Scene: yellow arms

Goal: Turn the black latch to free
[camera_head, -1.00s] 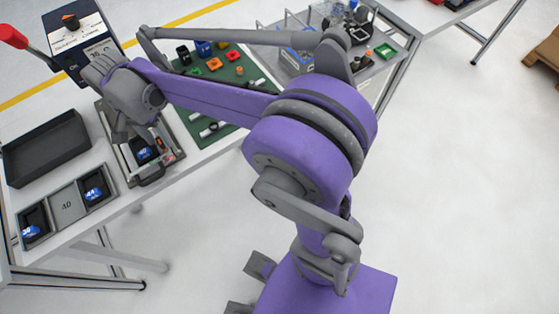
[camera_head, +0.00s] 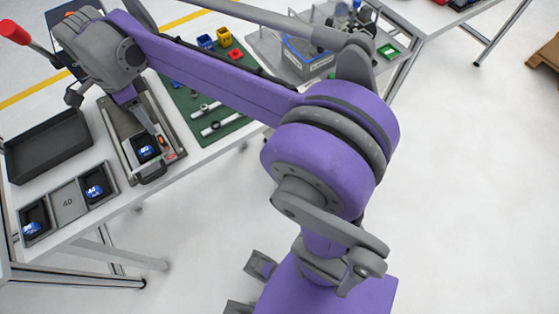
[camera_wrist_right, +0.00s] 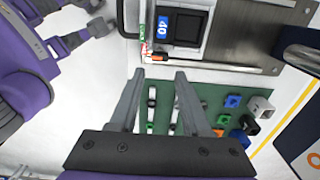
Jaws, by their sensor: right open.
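My right gripper (camera_head: 145,119) is over the grey fixture (camera_head: 178,139) on the table. In the right wrist view its two fingers (camera_wrist_right: 160,74) stand apart with nothing between them, over the fixture's edge and the green mat. The fixture holds a black block with a blue "40" label (camera_head: 147,152), which also shows in the wrist view (camera_wrist_right: 188,27). I cannot tell which part is the black latch. A dark box (camera_head: 62,35) at the back left is mostly hidden behind my right arm. My left gripper is out of view.
An empty black tray (camera_head: 47,148) lies left of the fixture. A grey holder (camera_head: 67,203) with blue-labelled blocks is at the front left. The green mat (camera_head: 237,96) carries coloured blocks and white rods. A red-knobbed lever (camera_head: 14,32) sticks out at the far left.

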